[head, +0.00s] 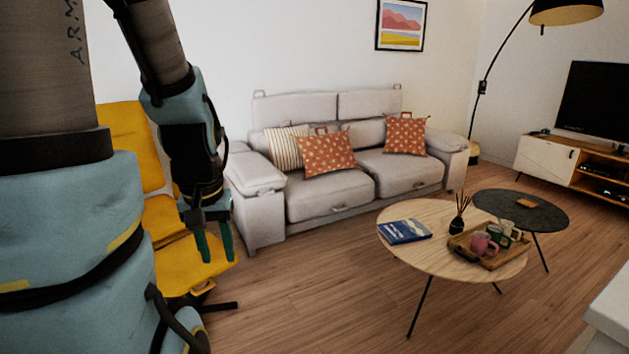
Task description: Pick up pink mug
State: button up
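The pink mug (483,244) sits on a wooden tray (490,262) on the round light-wood coffee table (405,214), at the right of the head view. Other mugs stand close beside it on the tray, behind and to its right. My gripper (214,250) hangs at the left of the view, pointing down, in front of the yellow chair and far from the mug. Its two teal fingers are apart, with nothing visible between them.
A blue book (404,231) and a dark reed diffuser (458,222) share the table. A lower dark round table (520,209) adjoins it. A grey sofa (325,201) stands behind, a yellow chair (160,215) at left. A white surface (612,305) edges the lower right. Wooden floor before the table is clear.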

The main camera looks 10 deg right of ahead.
aim_at(480, 242)
jog(key=i+l+z, duration=0.15)
jog(key=i+z, duration=0.35)
jog(key=i+j+z, duration=0.15)
jog(key=i+z, duration=0.35)
jog(key=i, duration=0.15)
jog(key=i+l, duration=0.9)
jog(key=i, duration=0.15)
jog(key=i+l+u, duration=0.1)
jog(key=l, duration=0.25)
jog(key=i+l+u, duration=0.15)
jog(key=i+l, duration=0.1)
jog(key=l, duration=0.1)
